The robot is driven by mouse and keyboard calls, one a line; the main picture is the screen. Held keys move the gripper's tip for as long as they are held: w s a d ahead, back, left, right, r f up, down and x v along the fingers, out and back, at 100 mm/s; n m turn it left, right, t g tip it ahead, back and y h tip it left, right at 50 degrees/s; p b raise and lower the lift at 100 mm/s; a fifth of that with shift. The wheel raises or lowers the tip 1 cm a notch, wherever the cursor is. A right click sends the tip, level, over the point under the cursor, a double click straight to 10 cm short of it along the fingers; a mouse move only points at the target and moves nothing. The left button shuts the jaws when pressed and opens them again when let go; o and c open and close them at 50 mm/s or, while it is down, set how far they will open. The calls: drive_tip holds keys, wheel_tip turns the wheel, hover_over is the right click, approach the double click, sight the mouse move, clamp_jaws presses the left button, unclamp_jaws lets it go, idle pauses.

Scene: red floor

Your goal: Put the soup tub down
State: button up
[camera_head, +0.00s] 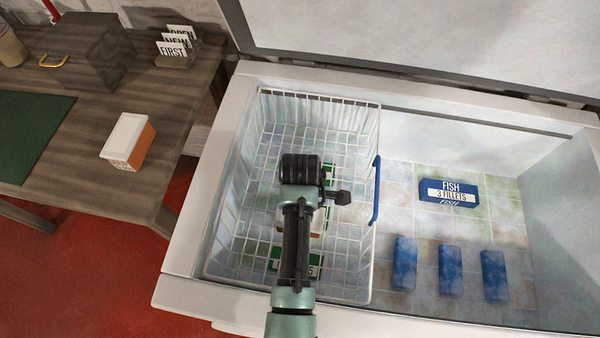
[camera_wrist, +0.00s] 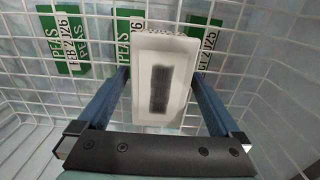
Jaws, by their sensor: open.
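A white-lidded tub (camera_wrist: 160,75) with a dark patch on its lid lies between the two fingers of my gripper (camera_wrist: 163,92) in the wrist view. The fingers are open on either side of it; I cannot tell whether either touches it. In the head view a strip of this tub (camera_head: 317,222) shows beside my arm, inside the white wire basket (camera_head: 373,130). My arm hides most of it there, and the gap under it cannot be judged. A similar tub (camera_head: 128,138), white-lidded with an orange side, stands on the wooden table.
Green PEAS packs (camera_wrist: 70,45) lie in the basket around the tub. The basket hangs in the left of the chest freezer (camera_head: 230,130); its blue handle (camera_head: 376,190) is on the right. A FISH box (camera_head: 449,191) and blue packs (camera_head: 450,270) lie on the freezer floor.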

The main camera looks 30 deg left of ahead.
wheel_tip(320, 180, up, 12)
drive_tip(key=p, duration=0.2)
drive_tip(key=shift+w, duration=0.1)
drive_tip(key=w+r+m+t+y, duration=0.2)
drive_tip(key=w+r+m+t, duration=0.25)
drive_tip(key=w+r, duration=0.45)
drive_tip(key=w+d+r+m+t, duration=0.1)
drive_tip(key=w+r+m+t, duration=0.3)
drive_tip(key=r, duration=0.8)
drive_tip(key=w+d+r+m+t, duration=0.2)
drive_tip(key=w+r+t, duration=0.3)
drive_tip(key=r, duration=0.6)
drive_tip(key=s+d+r+m+t, duration=0.2)
drive_tip(key=r+t, duration=0.1)
drive_tip(key=r, duration=0.5)
drive_tip(key=s+d+r+m+t, duration=0.2)
drive_tip(key=r+t, duration=0.2)
drive_tip(key=r, duration=0.4)
drive_tip(key=s+d+r+m+t+h, duration=0.1)
drive_tip(key=s+d+r+m+t, duration=0.1)
drive_tip(key=s+r, duration=0.4)
drive_tip(key=s+d+r+m+t+h, duration=0.1)
drive_tip(key=s+d+r+m+t, duration=0.2)
drive_tip(key=r, duration=0.6)
drive_tip(key=s+m+t, duration=0.1)
drive_tip(key=s+t, duration=0.1)
drive_tip(key=s, duration=0.1)
drive_tip(key=shift+s+d+r+m, duration=0.15)
drive_tip(key=shift+s+r+m, duration=0.1)
drive_tip(key=shift+s+m, duration=0.15)
